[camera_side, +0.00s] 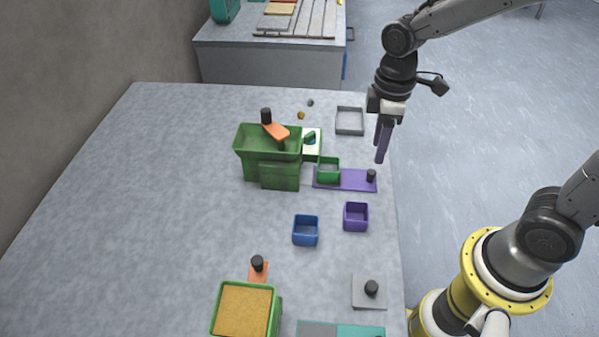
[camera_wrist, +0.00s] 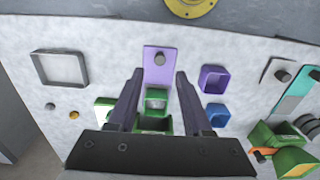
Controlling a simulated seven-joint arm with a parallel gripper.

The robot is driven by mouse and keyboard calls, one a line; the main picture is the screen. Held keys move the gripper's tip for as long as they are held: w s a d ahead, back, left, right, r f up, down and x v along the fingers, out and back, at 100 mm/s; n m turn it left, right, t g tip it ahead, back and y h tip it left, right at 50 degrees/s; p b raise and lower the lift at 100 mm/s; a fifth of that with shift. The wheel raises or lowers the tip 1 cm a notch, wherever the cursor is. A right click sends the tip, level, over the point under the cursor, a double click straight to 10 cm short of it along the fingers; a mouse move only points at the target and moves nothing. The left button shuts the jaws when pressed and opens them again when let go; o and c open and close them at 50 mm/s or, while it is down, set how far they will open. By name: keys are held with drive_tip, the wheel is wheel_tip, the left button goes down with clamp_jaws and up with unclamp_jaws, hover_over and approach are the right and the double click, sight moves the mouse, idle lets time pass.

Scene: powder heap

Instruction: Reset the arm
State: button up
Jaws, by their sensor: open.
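My gripper (camera_side: 383,142) hangs over the right edge of the table, fingers pointing down, to the right of the purple plate. In the wrist view its two dark fingers (camera_wrist: 160,77) are spread apart with nothing held between them. The purple plate (camera_side: 327,179) with a black knob lies below and to the left in the side view; it also shows between and beyond the fingertips in the wrist view (camera_wrist: 154,70). A small green box (camera_side: 320,174) stands at the plate's left end.
Blue (camera_side: 306,239) and purple (camera_side: 356,223) boxes, a grey tray (camera_side: 350,132), a powder-filled green container (camera_side: 277,318) and a knobbed grey plate (camera_side: 361,302) lie around. The table's left side is clear.

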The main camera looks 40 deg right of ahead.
drive_tip(key=s+d+r+m+t, duration=0.1)
drive_tip(key=s+r+t, duration=0.1)
drive_tip(key=r, duration=0.3)
drive_tip(key=s+d+r+m+t, duration=0.1)
drive_tip(key=s+d+r, duration=0.1)
drive_tip(key=r, duration=0.3)
drive_tip(key=s+d+r+m+t, duration=0.1)
drive_tip(key=s+m+t, duration=0.1)
drive_tip(key=s+m, duration=0.5)
drive_tip(key=s, duration=0.4)
drive_tip(key=shift+t, duration=0.3)
drive_tip(key=shift+s, duration=0.1)
